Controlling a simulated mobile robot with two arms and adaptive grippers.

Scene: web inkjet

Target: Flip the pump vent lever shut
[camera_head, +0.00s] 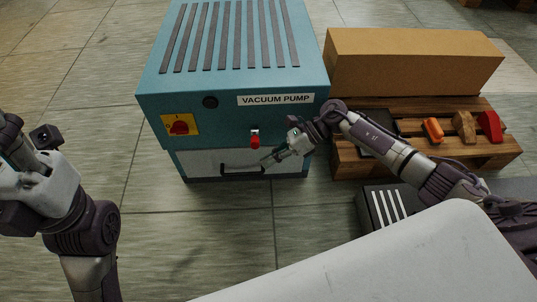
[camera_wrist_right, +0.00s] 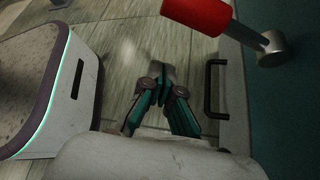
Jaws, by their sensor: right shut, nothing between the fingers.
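The vacuum pump (camera_head: 190,115) is a teal cabinet with a pale lower panel. Its vent lever (camera_head: 255,141) is a small red handle on the front face below the label. In the right wrist view the red lever (camera_wrist_right: 197,14) lies near the top, joined to a metal pivot (camera_wrist_right: 270,45). My right gripper (camera_head: 266,160) is shut and empty, just below and right of the lever in the head view. In the right wrist view the gripper (camera_wrist_right: 162,80) shows a gap to the lever, with no contact visible. My left arm is at the left edge; its fingers are not visible.
A red knob on a yellow plate (camera_head: 180,125) sits left of the lever. A dark bar handle (camera_head: 242,170) is below it. A cardboard box (camera_head: 410,63) and wooden pallet (camera_head: 345,158) with colored items stand right. Floor in front of the pump is clear.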

